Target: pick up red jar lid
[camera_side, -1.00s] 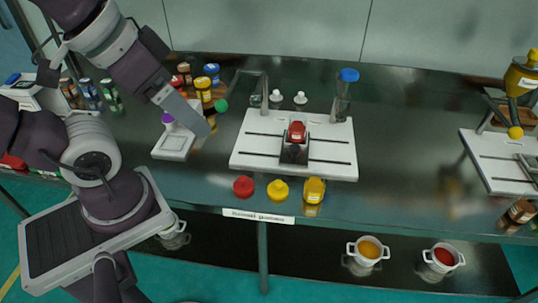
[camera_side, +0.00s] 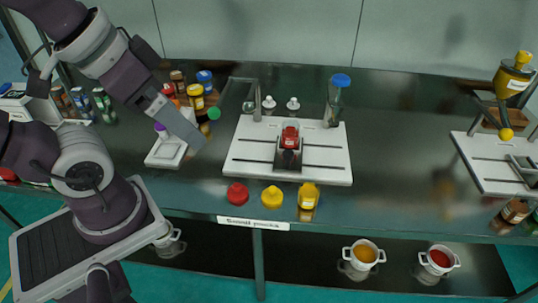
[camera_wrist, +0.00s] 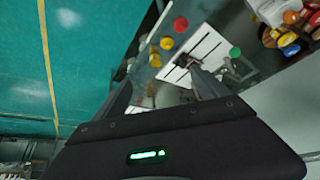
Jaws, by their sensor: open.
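The red jar lid (camera_side: 238,194) lies on the dark bench near its front edge, just left of a yellow lid (camera_side: 272,196). In the wrist view a red lid (camera_wrist: 181,24) shows near the top, beside the yellow lid (camera_wrist: 167,43). My gripper (camera_side: 200,142) is up and to the left of the red lid, well apart from it, above the bench by a small white stand. It is open and holds nothing that I can see. In the wrist view, one finger (camera_wrist: 205,82) reaches toward the white sieve plate.
A white sieve plate (camera_side: 250,168) with a red-topped block (camera_side: 290,134) stands behind the lids. A yellow jar (camera_side: 308,196) stands right of the yellow lid. Several jars (camera_side: 196,97) stand at the back left. The bench right of the plate is mostly clear.

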